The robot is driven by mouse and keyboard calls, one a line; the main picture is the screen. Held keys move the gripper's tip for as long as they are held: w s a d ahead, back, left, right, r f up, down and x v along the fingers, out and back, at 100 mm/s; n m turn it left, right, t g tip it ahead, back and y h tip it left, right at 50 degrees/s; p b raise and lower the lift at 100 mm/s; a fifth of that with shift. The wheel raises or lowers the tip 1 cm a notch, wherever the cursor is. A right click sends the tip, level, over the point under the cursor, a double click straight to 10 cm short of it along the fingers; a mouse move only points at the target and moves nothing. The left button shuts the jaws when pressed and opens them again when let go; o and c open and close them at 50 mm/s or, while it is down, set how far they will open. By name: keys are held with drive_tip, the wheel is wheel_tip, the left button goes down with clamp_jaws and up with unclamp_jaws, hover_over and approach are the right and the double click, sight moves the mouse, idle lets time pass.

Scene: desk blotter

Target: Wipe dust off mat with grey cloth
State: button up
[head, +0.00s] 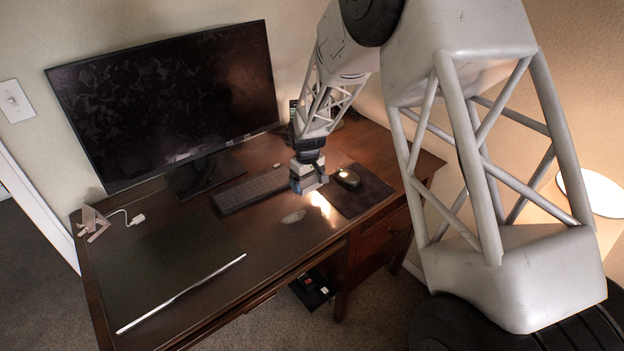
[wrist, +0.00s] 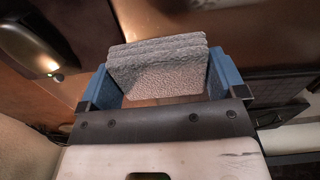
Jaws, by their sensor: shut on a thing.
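My gripper (head: 307,177) is above the desk, between the keyboard and the mouse. In the wrist view its two blue fingers (wrist: 158,78) are closed on a folded, rough-textured grey cloth (wrist: 155,84). The cloth's folded layers show between the fingers. In the head view the cloth is small and mostly hidden by the fingers. A dark brown, glossy mat (head: 262,232) appears to cover the front middle of the desk. A pale smudge of dust (head: 293,216) lies on it, just below and left of my gripper. I cannot tell whether the cloth touches the mat.
A closed laptop-like dark slab (head: 165,262) lies at left. A keyboard (head: 252,190) and large monitor (head: 170,100) stand behind. A mouse (head: 347,178) rests on a dark pad (head: 362,195) at right. Mat around the dust is clear.

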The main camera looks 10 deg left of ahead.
drive_tip(key=s+a+r, duration=0.2)
drive_tip(key=s+a, duration=0.3)
drive_tip(key=s, duration=0.6)
drive_tip(key=shift+s+a+r, duration=0.15)
drive_tip(key=shift+a+r, duration=0.05)
drive_tip(key=shift+a, duration=0.15)
